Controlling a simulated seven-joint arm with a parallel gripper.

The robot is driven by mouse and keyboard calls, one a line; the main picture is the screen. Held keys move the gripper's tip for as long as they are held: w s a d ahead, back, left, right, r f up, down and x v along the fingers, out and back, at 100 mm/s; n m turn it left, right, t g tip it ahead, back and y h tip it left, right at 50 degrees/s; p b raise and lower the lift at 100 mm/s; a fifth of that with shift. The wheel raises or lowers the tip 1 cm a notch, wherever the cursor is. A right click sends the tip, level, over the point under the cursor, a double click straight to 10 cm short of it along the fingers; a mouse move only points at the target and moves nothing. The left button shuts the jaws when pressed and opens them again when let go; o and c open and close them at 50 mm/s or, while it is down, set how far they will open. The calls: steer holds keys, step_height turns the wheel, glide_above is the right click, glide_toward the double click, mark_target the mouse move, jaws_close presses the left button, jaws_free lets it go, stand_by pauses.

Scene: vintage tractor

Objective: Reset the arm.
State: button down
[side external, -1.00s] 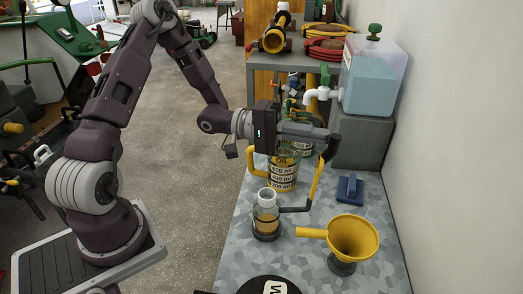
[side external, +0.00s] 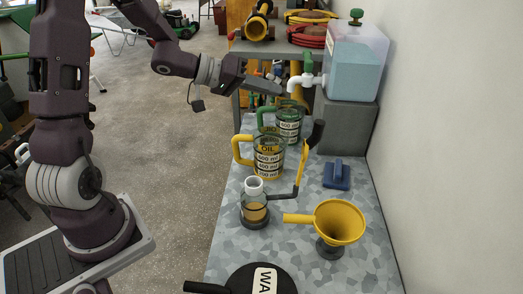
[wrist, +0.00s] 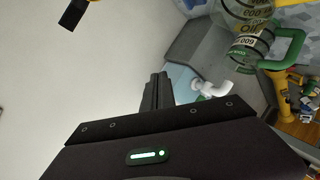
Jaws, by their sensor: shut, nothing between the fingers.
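My gripper (side external: 278,89) is raised over the far left part of the bench, above and behind the measuring jugs. Its fingers (wrist: 158,92) are together and empty in the wrist view. The arm is bent, reaching in from the left. The yellow-handled oil jug (side external: 268,158) stands upright on the bench below, apart from the gripper. A green-handled jug (side external: 289,122) stands behind it and also shows in the wrist view (wrist: 250,45).
The bench (side external: 225,240) also holds a small bottle (side external: 254,206), a yellow funnel (side external: 340,222), a blue tool (side external: 337,174) and a black round item (side external: 245,280). A tank (side external: 355,60) with a white tap (side external: 306,81) stands near the gripper. A wall closes the right.

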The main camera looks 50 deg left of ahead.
steer(key=s+r+m+g+y, duration=0.1)
steer(key=s+r+y, duration=0.3)
steer(key=s+y, duration=0.15)
steer(key=s+r+g+y, duration=0.1)
steer(key=s+r+y, duration=0.3)
steer(key=s, duration=0.3)
steer(key=s+d+f+m+g+h, duration=0.1)
steer(key=s+d, duration=0.3)
steer(key=s, duration=0.4)
steer(key=s+d+f+m+g+h, duration=0.2)
steer(key=s+d+g, duration=0.1)
steer(key=s, duration=0.5)
steer(key=shift+s+d+f, duration=0.25)
steer(key=shift+s+d, duration=0.1)
steer(key=shift+d, duration=0.2)
